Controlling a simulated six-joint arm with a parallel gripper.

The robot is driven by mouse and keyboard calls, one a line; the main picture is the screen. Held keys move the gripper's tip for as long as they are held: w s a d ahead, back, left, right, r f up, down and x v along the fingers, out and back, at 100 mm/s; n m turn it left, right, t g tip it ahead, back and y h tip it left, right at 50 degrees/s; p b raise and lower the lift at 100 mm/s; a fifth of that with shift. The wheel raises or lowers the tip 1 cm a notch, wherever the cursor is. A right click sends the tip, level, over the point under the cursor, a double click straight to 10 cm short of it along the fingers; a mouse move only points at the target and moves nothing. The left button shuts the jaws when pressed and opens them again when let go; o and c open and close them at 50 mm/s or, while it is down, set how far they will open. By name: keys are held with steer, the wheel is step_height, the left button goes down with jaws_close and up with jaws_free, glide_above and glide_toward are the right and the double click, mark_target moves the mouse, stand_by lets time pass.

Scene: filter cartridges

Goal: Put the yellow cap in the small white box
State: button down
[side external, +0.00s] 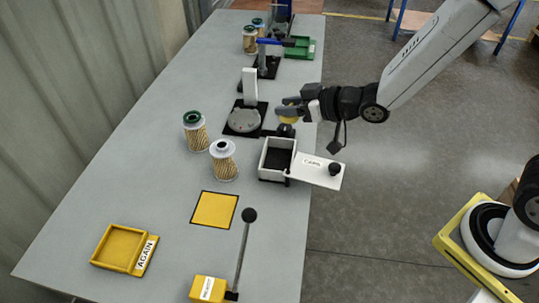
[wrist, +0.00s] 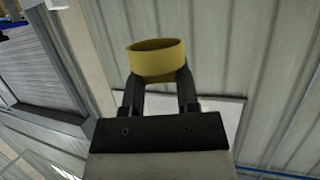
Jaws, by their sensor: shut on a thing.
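The yellow cap (wrist: 157,60) is held between the fingertips of my gripper (wrist: 158,84) in the wrist view. In the side external view, my gripper (side external: 290,108) is at the table's right side, and the yellow cap (side external: 288,120) shows as a small patch below its fingers. The small white box (side external: 264,172) stands at the table's right edge, nearer the camera than the gripper. Its lid (side external: 312,172), labelled and with a black knob, is swung out to the right, so the dark inside shows. The cap is apart from the box, above and beyond it.
A black fixture with a grey disc (side external: 243,121) stands left of my gripper. Two filter cartridges (side external: 196,133) (side external: 223,163) stand left of the box. A yellow square (side external: 214,209), a yellow tray (side external: 116,249) and a lever on a yellow base (side external: 209,289) are nearer. A green tray (side external: 301,48) lies farther back.

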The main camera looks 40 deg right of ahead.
steer(key=d+f+m+t+h, duration=0.1)
steer(key=d+m+h, duration=0.4)
steer(key=d, duration=0.7)
steer(key=shift+d+f+m+t+h, duration=0.3)
steer(key=shift+d+f+h, duration=0.05)
steer(key=shift+f+h, duration=0.5)
steer(key=shift+a, duration=0.1)
steer(key=a+n+y, duration=0.1)
steer(key=a+y, duration=0.1)
steer(key=a, duration=0.1)
steer(key=a+r+n+y, duration=0.1)
steer(key=a+n+y, duration=0.1)
steer(key=a, duration=0.2)
steer(key=a+r+n+g+y, duration=0.1)
steer(key=a+y, duration=0.1)
steer(key=a, duration=0.2)
steer(key=shift+w+r+n, duration=0.2)
steer(key=shift+n, duration=0.2)
steer(key=s+a+r+n+g+y, duration=0.1)
steer(key=s+a+n+g+y, duration=0.1)
steer(key=a, duration=0.6)
steer(key=shift+s+a+r+n+g+y, duration=0.3)
steer(key=shift+n+g+y, duration=0.2)
steer(key=shift+n+y, duration=0.5)
steer(key=shift+d, duration=0.1)
